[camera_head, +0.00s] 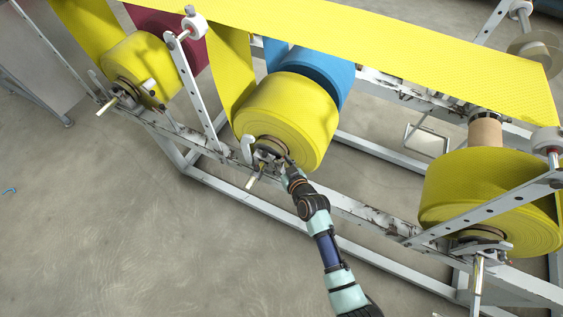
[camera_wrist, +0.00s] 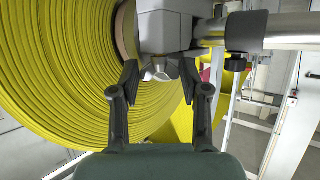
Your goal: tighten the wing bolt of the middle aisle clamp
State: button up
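The middle aisle clamp (camera_head: 266,157) is a grey metal block at the near end of the middle yellow roll (camera_head: 300,118). My gripper (camera_head: 288,168) is at the right side of this clamp. In the wrist view the clamp body (camera_wrist: 168,27) fills the top centre, with the small pale wing bolt (camera_wrist: 161,73) below it. My gripper (camera_wrist: 159,82) is open, with one dark finger on each side of the wing bolt. A gap shows between each finger and the bolt. The bolt's upper part is hidden by the clamp.
A yellow roll (camera_head: 143,68) stands at the left and another (camera_head: 485,190) at the right, each with a clamp. The white frame rail (camera_head: 350,208) runs beneath my arm. A grey bar (camera_wrist: 285,28) extends right from the clamp. Open floor (camera_head: 130,230) lies in front.

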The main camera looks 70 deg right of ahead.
jog(key=shift+o, duration=1.3)
jog(key=shift+s+a, duration=0.1)
jog(key=v, duration=1.1)
jog(key=shift+s+a+r, duration=0.2)
jog(key=shift+s+r, duration=0.05)
jog(key=shift+r, duration=0.05)
